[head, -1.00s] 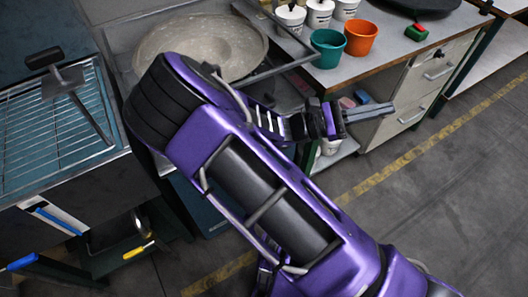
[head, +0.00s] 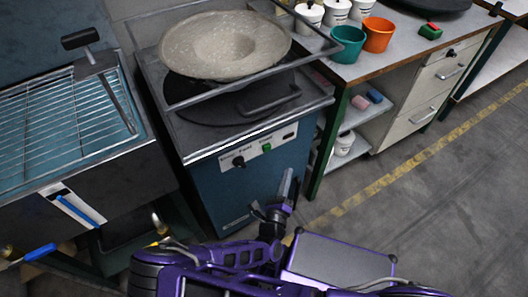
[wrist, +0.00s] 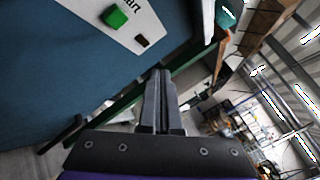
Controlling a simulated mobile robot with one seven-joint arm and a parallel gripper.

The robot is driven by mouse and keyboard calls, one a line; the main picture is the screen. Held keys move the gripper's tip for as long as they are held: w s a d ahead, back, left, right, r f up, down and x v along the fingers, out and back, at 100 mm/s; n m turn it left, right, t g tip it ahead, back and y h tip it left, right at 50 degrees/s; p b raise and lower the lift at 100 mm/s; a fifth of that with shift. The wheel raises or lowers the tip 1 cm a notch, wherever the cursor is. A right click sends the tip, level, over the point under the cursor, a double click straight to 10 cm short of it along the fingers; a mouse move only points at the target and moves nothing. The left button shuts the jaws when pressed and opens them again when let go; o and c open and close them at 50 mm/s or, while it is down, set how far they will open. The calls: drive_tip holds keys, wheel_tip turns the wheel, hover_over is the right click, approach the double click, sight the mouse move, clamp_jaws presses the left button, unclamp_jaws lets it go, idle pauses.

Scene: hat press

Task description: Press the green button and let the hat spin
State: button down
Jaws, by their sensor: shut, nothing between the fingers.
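The hat press is a blue cabinet (head: 232,195) with a metal frame on top. A pale grey hat (head: 225,45) lies brim-out in the upper frame, above a dark round plate (head: 215,105). The green button (head: 266,147) is on the white front panel, right of a black knob (head: 239,161). In the wrist view the green button (wrist: 115,17) is at upper left, beside partly cut-off lettering ending in "art". My gripper (head: 290,172) is below and right of the button, apart from it. Its fingers (wrist: 160,72) are together and empty.
A wire-rack basin (head: 70,130) stands left of the press. A workbench (head: 400,50) to the right holds white cups, a teal pot (head: 347,43) and an orange pot (head: 378,34). Open grey floor (head: 430,200) with a yellow line lies at right.

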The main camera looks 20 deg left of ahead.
sight(267, 148)
drive_tip(key=shift+s+f, duration=0.15)
drive_tip(key=shift+f, duration=0.25)
drive_tip(key=shift+a, duration=0.1)
drive_tip(key=w+a+b, duration=0.3)
drive_tip(key=w+a, duration=0.2)
drive_tip(key=a, duration=0.1)
drive_tip(key=shift+w+a+b, duration=0.3)
drive_tip(key=shift+w+b, duration=0.05)
drive_tip(key=shift+b, duration=0.05)
idle(1.9)
drive_tip(key=shift+w+a, duration=0.3)
